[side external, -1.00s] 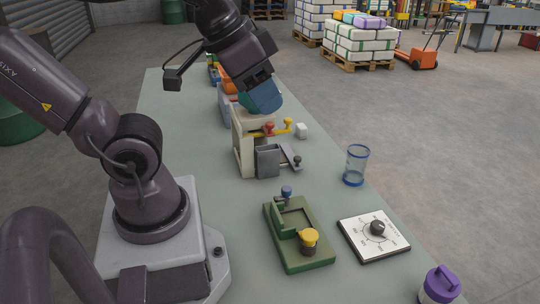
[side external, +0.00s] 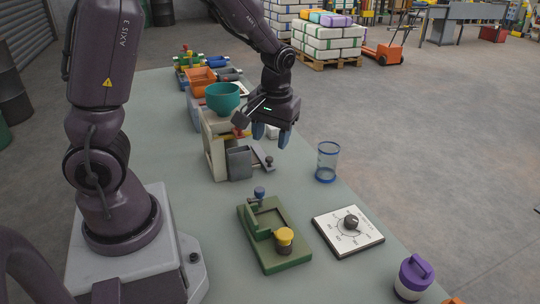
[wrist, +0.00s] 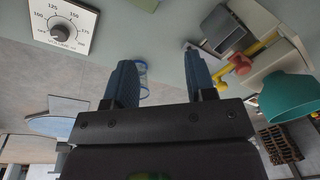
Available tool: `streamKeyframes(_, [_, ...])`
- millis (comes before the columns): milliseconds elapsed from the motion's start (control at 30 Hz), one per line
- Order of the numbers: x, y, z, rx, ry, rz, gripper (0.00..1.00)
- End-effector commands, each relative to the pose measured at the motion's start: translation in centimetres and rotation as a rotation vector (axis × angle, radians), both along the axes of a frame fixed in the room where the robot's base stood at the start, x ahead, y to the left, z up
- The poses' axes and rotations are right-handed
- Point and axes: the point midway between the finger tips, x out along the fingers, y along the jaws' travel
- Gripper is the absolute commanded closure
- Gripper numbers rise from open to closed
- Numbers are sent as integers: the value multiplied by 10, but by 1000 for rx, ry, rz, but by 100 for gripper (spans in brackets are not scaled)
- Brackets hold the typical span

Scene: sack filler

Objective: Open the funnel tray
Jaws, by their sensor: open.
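The sack filler is a cream frame (side external: 213,148) with a teal funnel (side external: 223,97) on top, also at right in the wrist view (wrist: 291,99). A grey box (side external: 240,162) sits low on its front, beside a grey lever with a dark knob (side external: 269,161). In the wrist view, a yellow bar (wrist: 219,74) and a red knob (wrist: 240,65) lie under the funnel, right of my fingers; my gripper largely hides them in the side view. Which part is the tray, I cannot tell. My gripper (side external: 271,138) is open and empty, right of the funnel, fingers pointing down.
A clear blue-rimmed cup (side external: 327,162) stands right of the filler. A green fixture (side external: 273,235) with a yellow knob and a white dial plate (side external: 348,230) are nearer. A purple-lidded jar (side external: 413,278) is at the front edge. Coloured bins (side external: 201,80) stand behind.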

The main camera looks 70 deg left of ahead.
Motion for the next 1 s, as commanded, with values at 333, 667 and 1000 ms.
streamKeyframes(333, [43,93,-51,272,-110,585,50])
streamKeyframes(667, [58,102,-47,275,-238,803,50])
streamKeyframes(1000, [57,125,-104,276,-232,803,50])
